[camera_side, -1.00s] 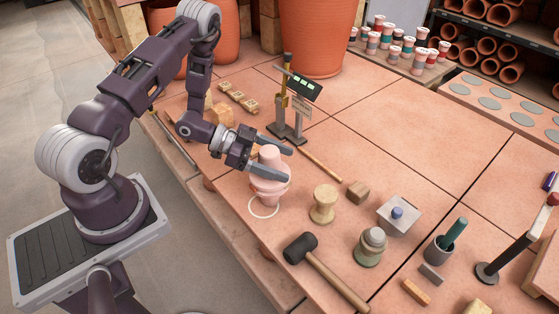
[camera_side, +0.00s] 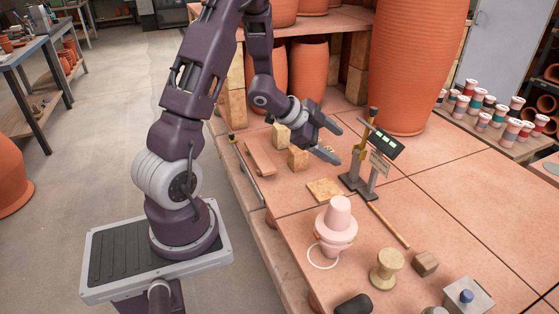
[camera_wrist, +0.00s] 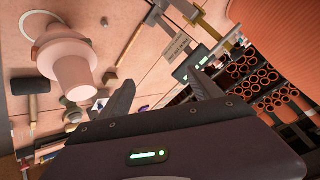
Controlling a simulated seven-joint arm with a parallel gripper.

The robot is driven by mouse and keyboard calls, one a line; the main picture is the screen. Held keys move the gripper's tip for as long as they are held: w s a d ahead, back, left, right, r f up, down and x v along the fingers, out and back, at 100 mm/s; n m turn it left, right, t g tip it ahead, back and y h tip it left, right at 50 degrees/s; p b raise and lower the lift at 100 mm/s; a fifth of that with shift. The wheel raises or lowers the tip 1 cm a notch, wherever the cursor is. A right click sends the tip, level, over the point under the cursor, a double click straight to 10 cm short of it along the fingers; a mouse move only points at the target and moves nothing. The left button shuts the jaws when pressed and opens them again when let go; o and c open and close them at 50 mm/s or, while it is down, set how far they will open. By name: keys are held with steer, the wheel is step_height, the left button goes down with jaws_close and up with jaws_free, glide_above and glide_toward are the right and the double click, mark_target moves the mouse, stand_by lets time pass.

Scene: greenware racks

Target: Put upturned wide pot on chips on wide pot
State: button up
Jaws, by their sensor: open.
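The upturned wide pot (camera_side: 339,213), pale pink with its narrow base up, sits rim-down on the pink wide pot (camera_side: 331,251) near the front of the tiled table. The stack looks upright. I cannot make out any chips between the rims. In the wrist view the upturned pot (camera_wrist: 75,75) is at upper left, outside the jaws. My gripper (camera_side: 338,144) is open and empty, raised behind the stack and clear of it. Its two fingers also show in the wrist view (camera_wrist: 163,86) with nothing between them.
A pale ring (camera_side: 313,257) is beside the stack. A stand with a green-lit display (camera_side: 383,143) is close to my gripper. A tan tile (camera_side: 325,190), wooden spool (camera_side: 387,268), wooden block (camera_side: 425,263) and dark mallet head (camera_side: 354,304) lie around. A large terracotta jar (camera_side: 415,65) stands behind.

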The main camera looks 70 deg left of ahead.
step_height(320, 180, up, 13)
steer(key=s+d+n+y, duration=0.2)
steer(key=s+n+y, duration=0.1)
steer(key=n+y, duration=0.15)
steer(key=s+d+r+n+g+h, duration=0.1)
steer(key=s+d+n+g, duration=0.1)
steer(key=s+d, duration=0.6)
steer(key=s+d+r+n+g+h, duration=0.1)
steer(key=s+d+n+g+h, duration=0.1)
steer(key=s+d, duration=0.6)
steer(key=s, duration=0.5)
steer(key=shift+s+r, duration=0.3)
steer(key=shift+s, duration=0.05)
